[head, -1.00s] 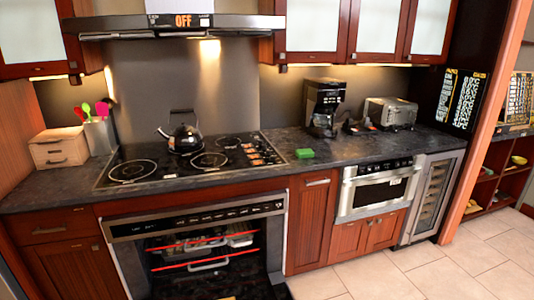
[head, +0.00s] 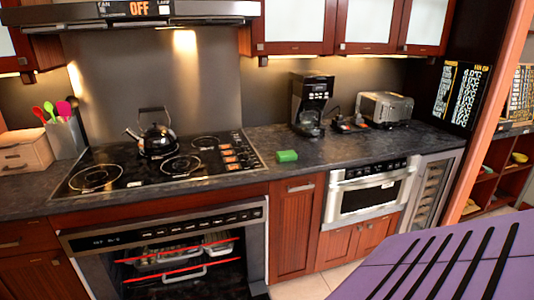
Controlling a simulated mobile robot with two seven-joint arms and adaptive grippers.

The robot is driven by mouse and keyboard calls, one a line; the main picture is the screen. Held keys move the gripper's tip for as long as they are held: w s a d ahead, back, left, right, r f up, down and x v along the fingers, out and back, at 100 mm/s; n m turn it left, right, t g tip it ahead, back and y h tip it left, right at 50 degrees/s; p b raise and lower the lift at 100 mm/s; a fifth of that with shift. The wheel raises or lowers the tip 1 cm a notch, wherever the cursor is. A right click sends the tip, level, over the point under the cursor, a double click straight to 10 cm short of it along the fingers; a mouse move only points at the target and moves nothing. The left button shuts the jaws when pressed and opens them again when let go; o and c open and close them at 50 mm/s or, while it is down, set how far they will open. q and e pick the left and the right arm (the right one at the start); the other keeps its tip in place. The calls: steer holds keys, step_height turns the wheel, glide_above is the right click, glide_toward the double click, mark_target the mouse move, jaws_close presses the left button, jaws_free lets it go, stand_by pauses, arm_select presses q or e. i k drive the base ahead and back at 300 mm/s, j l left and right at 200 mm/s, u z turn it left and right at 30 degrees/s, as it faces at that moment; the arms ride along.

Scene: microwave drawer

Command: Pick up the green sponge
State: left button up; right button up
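The green sponge (head: 287,156) lies flat on the dark stone countertop (head: 335,150), just right of the black cooktop. Nothing touches it and it is fully visible. Neither of my grippers shows in the head view, so I cannot see whether they are open or shut.
A black kettle (head: 155,135) stands on the cooktop (head: 130,172) to the left. A coffee maker (head: 311,103) and a toaster (head: 386,107) stand behind and right of the sponge. Below are an open oven (head: 185,255) and a built-in microwave (head: 370,192).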

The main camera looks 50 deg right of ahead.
mark_target(289, 155)
steer(key=l+u, duration=0.2)
steer(key=l, duration=0.5)
steer(key=l+u, duration=0.25)
steer(key=l, duration=0.5)
steer(key=k+l+u, duration=0.2)
steer(key=l, duration=1.05)
steer(key=k+l, duration=0.15)
steer(key=l, duration=0.95)
steer(key=k+l+u, duration=0.1)
steer(key=l, duration=0.45)
